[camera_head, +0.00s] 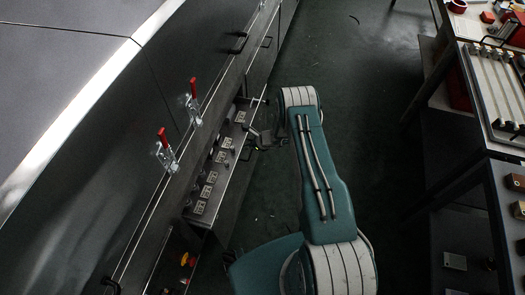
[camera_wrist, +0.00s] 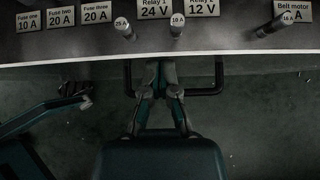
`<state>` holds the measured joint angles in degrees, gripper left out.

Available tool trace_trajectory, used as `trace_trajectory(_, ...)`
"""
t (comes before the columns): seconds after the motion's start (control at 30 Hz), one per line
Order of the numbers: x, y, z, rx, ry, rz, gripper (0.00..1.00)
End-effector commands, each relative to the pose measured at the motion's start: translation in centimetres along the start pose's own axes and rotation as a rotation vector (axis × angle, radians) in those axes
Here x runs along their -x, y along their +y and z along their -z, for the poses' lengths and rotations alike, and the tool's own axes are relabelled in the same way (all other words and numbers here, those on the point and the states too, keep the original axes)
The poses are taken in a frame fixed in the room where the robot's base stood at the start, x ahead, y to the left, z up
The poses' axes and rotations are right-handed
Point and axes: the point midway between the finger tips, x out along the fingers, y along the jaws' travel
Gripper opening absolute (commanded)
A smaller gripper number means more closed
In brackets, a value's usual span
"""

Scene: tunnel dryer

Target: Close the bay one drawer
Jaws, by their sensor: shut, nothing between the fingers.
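An open drawer (camera_head: 232,187) sticks out from the long dark machine on the left in the head view. In the wrist view its pale front rim (camera_wrist: 250,56) crosses the top, with label plates and small fuses behind it. No bay name is readable on it. A black bar handle (camera_wrist: 207,93) is on the drawer's front. My gripper (camera_head: 262,138) is at the outer side of the drawer front. In the wrist view my gripper (camera_wrist: 158,75) has its fingers together and empty, overlapping the handle and close to the front. I cannot tell whether they touch it.
Red-handled clamps (camera_head: 165,150) stand on the machine above the drawer. An opening below the drawer, lower left, shows small coloured parts (camera_head: 186,260). Workbenches with trays (camera_head: 497,92) line the right side. The dark floor (camera_head: 345,65) between is mostly clear.

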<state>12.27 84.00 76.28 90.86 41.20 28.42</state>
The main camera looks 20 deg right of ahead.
Motion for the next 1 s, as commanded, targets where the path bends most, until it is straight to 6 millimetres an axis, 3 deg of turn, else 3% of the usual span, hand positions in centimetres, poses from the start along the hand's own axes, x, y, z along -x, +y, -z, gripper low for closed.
trace_trajectory(0.1, -2.2, 0.2, -2.1, 0.006, 0.001, -0.003, 0.0)
trace_trajectory(0.33, -4.6, 0.2, -4.5, 0.004, 0.003, -0.001, 0.0)
trace_trajectory(1.0, -5.5, 0.1, -5.5, 0.001, 0.003, 0.0, 0.0)
